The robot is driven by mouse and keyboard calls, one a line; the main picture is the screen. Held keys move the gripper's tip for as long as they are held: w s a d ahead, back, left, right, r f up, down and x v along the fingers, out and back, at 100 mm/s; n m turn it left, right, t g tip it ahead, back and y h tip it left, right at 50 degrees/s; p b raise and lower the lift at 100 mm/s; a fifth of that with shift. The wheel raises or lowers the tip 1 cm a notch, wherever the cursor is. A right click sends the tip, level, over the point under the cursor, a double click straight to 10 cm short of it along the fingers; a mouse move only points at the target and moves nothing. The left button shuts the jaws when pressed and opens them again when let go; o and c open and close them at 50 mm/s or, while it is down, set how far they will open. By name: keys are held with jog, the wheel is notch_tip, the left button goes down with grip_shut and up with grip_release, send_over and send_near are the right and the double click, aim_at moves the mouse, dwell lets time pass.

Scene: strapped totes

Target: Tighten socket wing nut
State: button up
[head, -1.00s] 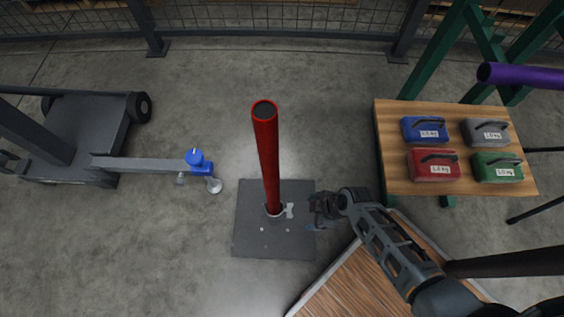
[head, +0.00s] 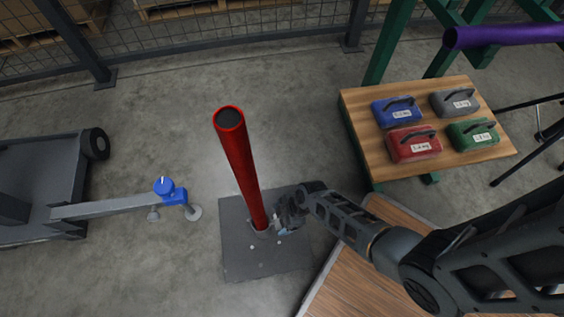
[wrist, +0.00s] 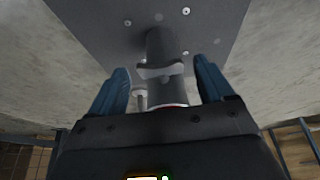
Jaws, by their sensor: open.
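A red pole (head: 240,165) stands, leaning in the picture, in a short socket on a dark floor plate (head: 238,262). In the wrist view the dark socket (wrist: 162,42) rises from the plate, with the pale wing nut (wrist: 158,71) on its side. My gripper (head: 281,222) is low at the socket's right side in the head view and covers most of the nut there. In the wrist view its two blue fingers are open, one on each side of the nut, with visible gaps. I cannot tell how deep the nut sits between them.
A wooden bench (head: 365,120) with several coloured weights is at the upper right. A wooden platform (head: 345,270) lies under my arm. A grey arm with a blue clamp (head: 172,191) is at left.

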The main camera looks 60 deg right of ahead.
jog(key=c, duration=1)
jog(key=shift+c, duration=0.2)
jog(key=shift+d, duration=0.1)
jog(key=shift+w+d+f+m+g+y+b, duration=0.1)
jog(key=shift+w+d+m+g+y+b, duration=0.1)
jog(key=shift+g+y+b, duration=0.3)
jog(key=shift+w+d+f+m+g+y+b, duration=0.1)
jog(key=shift+w+g+y+b, duration=0.05)
jog(key=shift+g+y+b, duration=0.35)
jog(key=y+b, duration=0.1)
jog(key=g+y+b, duration=0.1)
jog(key=g+b, duration=0.1)
jog(key=b, duration=0.1)
jog(key=shift+w+d+f+m+y, duration=0.25)
jog(key=shift+w+f+m+y, duration=0.1)
jog(key=shift+f+m+y, duration=0.05)
jog(key=g+y+b, duration=0.1)
jog(key=b, duration=0.1)
jog(key=g+y+b, duration=0.1)
jog(key=b, duration=0.1)
jog(key=shift+w+d+f+m+b, duration=0.2)
jog(key=shift+f+m+b, duration=0.1)
jog(key=shift+m+b, duration=0.1)
jog(key=shift+d+m+g+y+b, duration=0.1)
jog(key=shift+m+g+y+b, duration=0.2)
jog(key=shift+g+y+b, duration=0.8)
jog(key=shift+b, duration=0.3)
